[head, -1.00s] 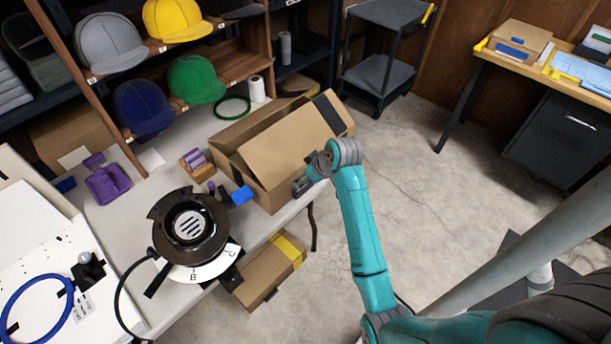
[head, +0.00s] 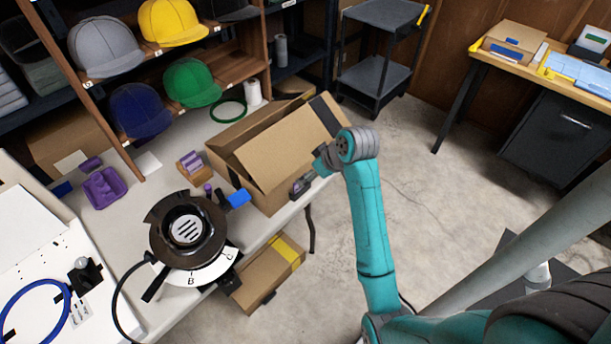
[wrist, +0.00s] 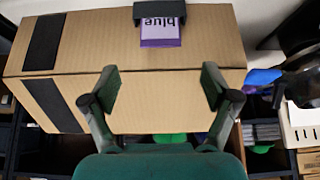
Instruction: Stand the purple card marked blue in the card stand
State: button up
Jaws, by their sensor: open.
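The purple card (wrist: 160,43), with "blue" on its white face, shows upside down at the top of the wrist view. A dark bracket-like piece (wrist: 160,11) covers part of it, and a cardboard box is behind it. I cannot pick the card out in the head view. My gripper (wrist: 160,87) is open and empty, its fingers spread in front of the box and apart from the card. In the head view my gripper (head: 301,187) is at the box's right side, near the table edge. A wooden block with purple pieces (head: 191,167), possibly the card stand, is on the table left of the box.
The open cardboard box (head: 285,150) fills the table's right end. A round dark device (head: 188,230) stands nearer, beside a blue piece (head: 238,198). A purple tray (head: 104,188) lies at left. Caps fill the shelves behind.

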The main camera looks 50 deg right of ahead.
jog(key=v, duration=0.5)
jog(key=s+a+f+m+t+h, duration=0.1)
jog(key=s+a+f+t, duration=0.1)
jog(key=s+a+f, duration=0.5)
jog(key=s+a+f+m+t, duration=0.1)
jog(key=s+a+f, duration=0.3)
jog(key=a+f, duration=0.3)
jog(key=s+a+r+t, duration=0.1)
jog(key=s+a+r, duration=0.2)
jog(key=s, duration=0.4)
jog(key=s+a+r+n+t, duration=0.1)
jog(key=s+a+r+t, duration=0.1)
jog(key=s+r, duration=0.3)
jog(key=s+a+r+t, duration=0.2)
jog(key=s+a+r, duration=0.2)
jog(key=s, duration=0.5)
jog(key=shift+s+a+r+n+y, duration=0.3)
jog(key=shift+s+a+r+y, duration=0.1)
jog(key=shift+r, duration=0.05)
